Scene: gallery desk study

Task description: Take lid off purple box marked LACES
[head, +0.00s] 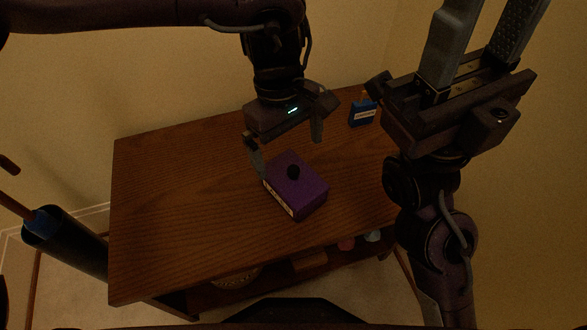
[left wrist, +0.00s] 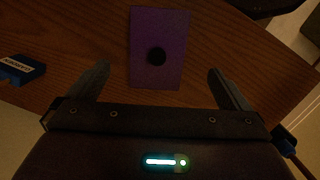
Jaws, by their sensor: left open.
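The purple box (head: 308,204) sits on the wooden desk with its lid on. A round black knob (head: 293,172) stands on top of the lid. A white label strip (head: 277,197) shows on the box's left front side, its writing too small to read. My left gripper (head: 289,154) is open and empty, just behind and above the box. In the left wrist view, the box (left wrist: 158,22) and its knob (left wrist: 156,56) lie between and beyond the spread fingers (left wrist: 158,68). My right gripper (head: 490,30) is raised at the upper right, fingers apart and empty, tips cut off by the frame.
A blue box (head: 362,117) with a white label stands at the back right of the desk (head: 170,200). The desk's left half is clear. A dark cylindrical bin (head: 65,243) holding long items stands at left. Several things lie on a shelf below.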

